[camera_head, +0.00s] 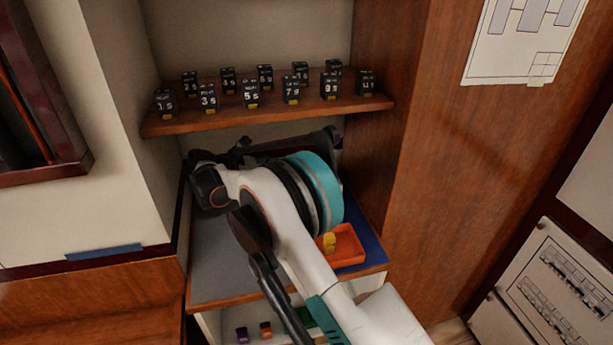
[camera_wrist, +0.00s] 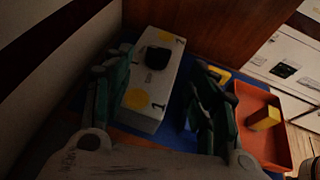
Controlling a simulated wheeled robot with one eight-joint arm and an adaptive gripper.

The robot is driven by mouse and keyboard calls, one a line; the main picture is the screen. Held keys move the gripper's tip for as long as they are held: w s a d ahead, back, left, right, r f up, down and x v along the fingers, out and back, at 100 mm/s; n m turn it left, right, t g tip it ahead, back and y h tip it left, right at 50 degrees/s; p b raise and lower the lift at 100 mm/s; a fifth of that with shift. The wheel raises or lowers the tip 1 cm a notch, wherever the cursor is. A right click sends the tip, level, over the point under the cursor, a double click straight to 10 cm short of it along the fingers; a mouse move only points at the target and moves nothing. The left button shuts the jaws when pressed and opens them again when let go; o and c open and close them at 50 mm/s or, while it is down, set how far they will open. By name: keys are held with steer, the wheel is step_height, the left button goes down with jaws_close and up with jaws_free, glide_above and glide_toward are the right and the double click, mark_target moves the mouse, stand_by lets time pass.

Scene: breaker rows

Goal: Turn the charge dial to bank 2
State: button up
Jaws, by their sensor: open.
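In the wrist view a pale box carries the black charge dial (camera_wrist: 158,60) on its top face. The box (camera_wrist: 148,117) also has a yellow spot with a 1 at its near end and a yellow spot with a 2 at its far end. The dial's exact pointing direction is too dark to tell. My gripper (camera_wrist: 162,78) is open, one dark green finger on each side of the box, with nothing held. Whether a finger touches the box I cannot tell. In the head view my arm hides the box and dial.
An orange tray (camera_head: 348,258) with a yellow block (camera_head: 328,242) sits right of the box on a blue mat (camera_head: 375,252). A wooden shelf (camera_head: 210,121) above holds several numbered black blocks. Cabinet walls close in on both sides.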

steer(key=b+x, duration=0.2)
steer(key=x, duration=0.7)
steer(key=shift+w, duration=0.1)
steer(key=c, duration=1.1)
